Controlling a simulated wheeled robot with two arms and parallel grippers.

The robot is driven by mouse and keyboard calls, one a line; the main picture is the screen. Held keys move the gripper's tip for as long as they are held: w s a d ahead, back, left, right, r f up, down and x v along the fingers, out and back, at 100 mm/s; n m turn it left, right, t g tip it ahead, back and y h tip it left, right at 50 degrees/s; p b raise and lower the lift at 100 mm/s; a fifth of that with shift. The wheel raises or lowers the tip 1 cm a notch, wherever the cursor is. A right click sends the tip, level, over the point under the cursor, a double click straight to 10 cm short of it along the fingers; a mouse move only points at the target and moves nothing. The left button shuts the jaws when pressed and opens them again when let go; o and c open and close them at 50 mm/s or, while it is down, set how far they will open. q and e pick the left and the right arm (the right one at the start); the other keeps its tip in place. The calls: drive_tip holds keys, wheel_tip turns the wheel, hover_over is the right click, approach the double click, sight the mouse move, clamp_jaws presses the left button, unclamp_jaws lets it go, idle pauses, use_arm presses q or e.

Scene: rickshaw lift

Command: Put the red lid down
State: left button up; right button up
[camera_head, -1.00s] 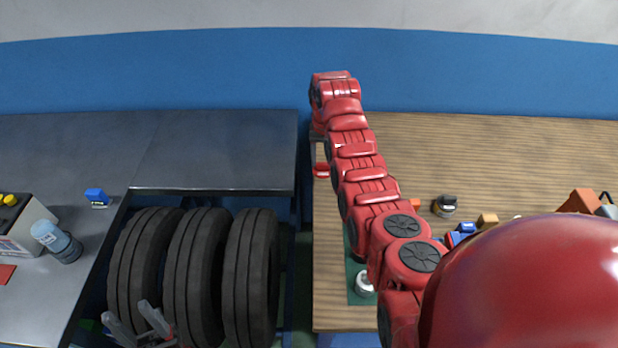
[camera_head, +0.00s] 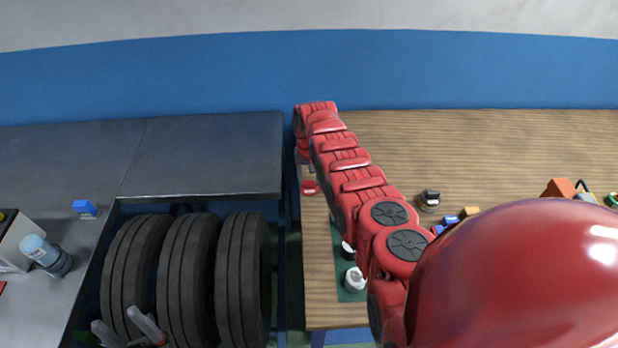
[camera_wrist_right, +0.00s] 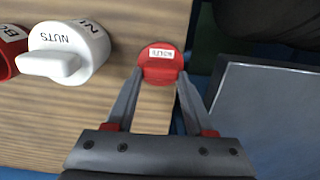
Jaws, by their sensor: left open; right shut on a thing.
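The red lid (camera_head: 309,187) is near the left edge of the wooden tabletop (camera_head: 322,300) in the head view. In the right wrist view the red lid (camera_wrist_right: 160,64), with a white label, sits between the fingertips of my right gripper (camera_wrist_right: 157,82), which is shut on it. I cannot tell whether the lid touches the wood. In the head view, my right arm hides most of that gripper. My left gripper (camera_head: 120,322) is open and empty at the lower left, in front of the tyres.
A white NUTS container (camera_wrist_right: 68,50) and a red one (camera_wrist_right: 8,50) stand beside the lid in the wrist view. Black tyres (camera_head: 185,270) sit left of the wooden table. A grey bench (camera_head: 200,155) lies beyond them. Small items lie right of my arm. The back wood is clear.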

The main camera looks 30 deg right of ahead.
drive_tip(key=shift+f, duration=0.2)
drive_tip(key=o, duration=1.3)
drive_tip(key=shift+r, duration=0.15)
